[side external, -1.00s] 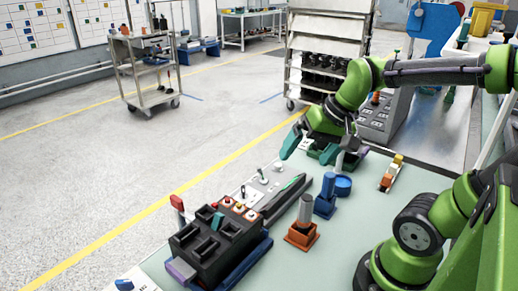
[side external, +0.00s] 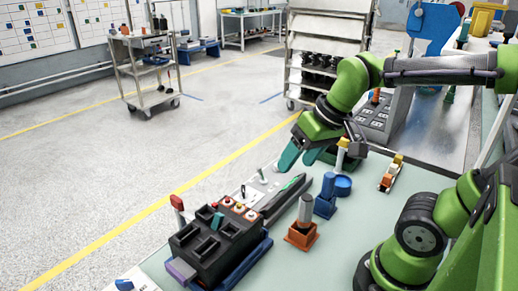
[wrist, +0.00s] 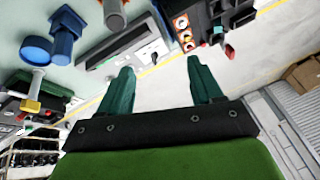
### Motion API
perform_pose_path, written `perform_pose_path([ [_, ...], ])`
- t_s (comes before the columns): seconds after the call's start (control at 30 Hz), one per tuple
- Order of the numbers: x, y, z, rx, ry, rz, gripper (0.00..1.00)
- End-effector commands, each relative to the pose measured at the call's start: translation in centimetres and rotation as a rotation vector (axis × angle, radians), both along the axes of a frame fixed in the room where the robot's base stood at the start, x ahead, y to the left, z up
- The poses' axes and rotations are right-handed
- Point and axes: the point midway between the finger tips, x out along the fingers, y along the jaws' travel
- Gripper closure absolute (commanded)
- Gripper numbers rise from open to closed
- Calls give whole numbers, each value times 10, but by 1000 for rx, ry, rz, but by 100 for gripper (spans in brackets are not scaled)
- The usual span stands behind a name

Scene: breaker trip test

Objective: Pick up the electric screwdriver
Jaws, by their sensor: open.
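My gripper (side external: 303,156) is open and empty, its green fingers pointing down above the far end of the bench; it also shows in the wrist view (wrist: 160,68). Upright tools stand nearby: a blue one in a blue holder (side external: 327,187) and a grey cylinder in an orange holder (side external: 304,212). A yellow-topped piece (side external: 342,146) stands just right of the fingers, partly hidden by my gripper. I cannot tell for sure which is the electric screwdriver. The blue tool (wrist: 65,36) and grey cylinder (wrist: 115,14) lie at the wrist view's upper left.
A black device with coloured buttons (side external: 212,240) sits at the bench's front left. A dark tray with a green strip (side external: 285,197) lies beside it. Bare bench (side external: 350,235) lies in front.

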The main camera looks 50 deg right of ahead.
Motion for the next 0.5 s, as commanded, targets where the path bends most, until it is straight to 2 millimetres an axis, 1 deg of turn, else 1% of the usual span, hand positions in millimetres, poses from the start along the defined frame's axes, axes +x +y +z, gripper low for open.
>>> perform_pose_path([
  [0.03, 4, -8, -3, -43, 91, 41, 35],
  [0.1, 4, -19, -3, -99, 203, 110, 35],
  [0.2, 0, -30, 2, -149, 320, 191, 35],
  [0.3, -6, -34, 8, -172, 378, 247, 35],
  [0.37, -11, -34, 8, -175, 396, 270, 35],
  [0.47, -13, -34, -3, -173, 407, 288, 35],
  [0.5, -13, -33, -10, -172, 408, 289, 35],
])
